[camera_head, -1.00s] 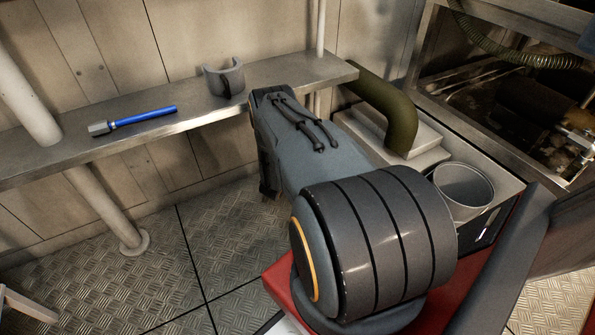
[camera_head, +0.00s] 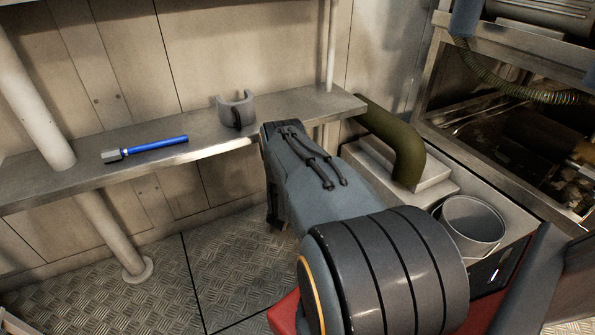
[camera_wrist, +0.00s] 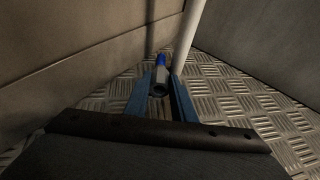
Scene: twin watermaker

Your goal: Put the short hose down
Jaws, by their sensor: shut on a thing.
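In the wrist view, my gripper (camera_wrist: 160,100) has its two blue fingers closed around a short piece with a grey end and a blue part behind it, which I take to be the short hose (camera_wrist: 160,87). It points away from me over the patterned floor, in a dim corner next to a pale pole. In the head view, my arm hides the gripper and the held piece. A similar blue hose with a grey hex end (camera_head: 150,148) lies on the metal shelf (camera_head: 215,145).
A grey half-ring bracket (camera_head: 236,110) stands on the shelf. A white post (camera_head: 32,110) is at left. At right are an olive bent pipe (camera_head: 405,145) and a metal bucket (camera_head: 472,228) on a cabinet. Bare shelf lies between the blue hose and the bracket.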

